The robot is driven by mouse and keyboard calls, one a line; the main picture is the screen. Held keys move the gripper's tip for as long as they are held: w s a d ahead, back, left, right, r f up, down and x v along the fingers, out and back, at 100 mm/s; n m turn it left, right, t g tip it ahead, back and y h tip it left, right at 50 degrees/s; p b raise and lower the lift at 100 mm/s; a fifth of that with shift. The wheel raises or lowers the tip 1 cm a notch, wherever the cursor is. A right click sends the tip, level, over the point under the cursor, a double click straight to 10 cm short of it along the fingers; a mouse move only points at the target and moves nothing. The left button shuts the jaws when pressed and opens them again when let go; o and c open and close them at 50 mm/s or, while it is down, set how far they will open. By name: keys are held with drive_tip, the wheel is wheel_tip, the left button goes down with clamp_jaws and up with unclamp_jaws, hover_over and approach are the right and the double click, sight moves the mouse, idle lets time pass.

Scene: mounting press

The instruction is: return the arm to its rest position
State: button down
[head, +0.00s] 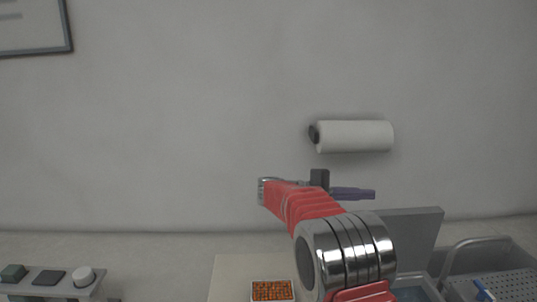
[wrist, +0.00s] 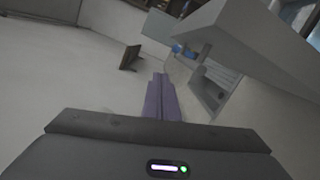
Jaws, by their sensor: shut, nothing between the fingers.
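My gripper (head: 372,195) shows in the head view at the end of my red arm, in front of the pale wall and below the paper roll. It points to the right and its purple fingers are together with nothing held. In the wrist view the purple fingers of my gripper (wrist: 161,98) lie side by side and shut. They are in free air and touch nothing that I can see.
A paper towel roll (head: 355,136) hangs on the wall above my gripper. A grey basket (head: 462,262) stands at the lower right. A tray of orange pieces (head: 272,290) lies at the bottom. A low rack (head: 50,286) stands at the lower left.

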wheel_tip(320, 180, up, 8)
drive_tip(key=s+d+n+t+y, duration=0.2)
drive_tip(key=n+t, duration=0.3)
drive_tip(key=n, duration=0.1)
drive_tip(key=n+y, duration=0.1)
drive_tip(key=y, duration=0.2)
hover_over(391, 214)
drive_tip(key=shift+s+f+t, duration=0.1)
drive_tip(key=shift+f+t, duration=0.2)
drive_tip(key=shift+f, duration=0.4)
drive_tip(key=s+a+f+m+y, duration=0.4)
drive_tip(key=s+a+f+y, duration=0.2)
drive_tip(key=s, duration=0.6)
drive_tip(key=s+a+f+m+t+y, duration=0.1)
drive_tip(key=s+a+f+m+y, duration=0.4)
drive_tip(key=s+f, duration=0.6)
drive_tip(key=s+a+y, duration=0.2)
drive_tip(key=a, duration=0.1)
drive_tip(key=shift+s+a, duration=0.3)
drive_tip(key=shift+a, duration=0.1)
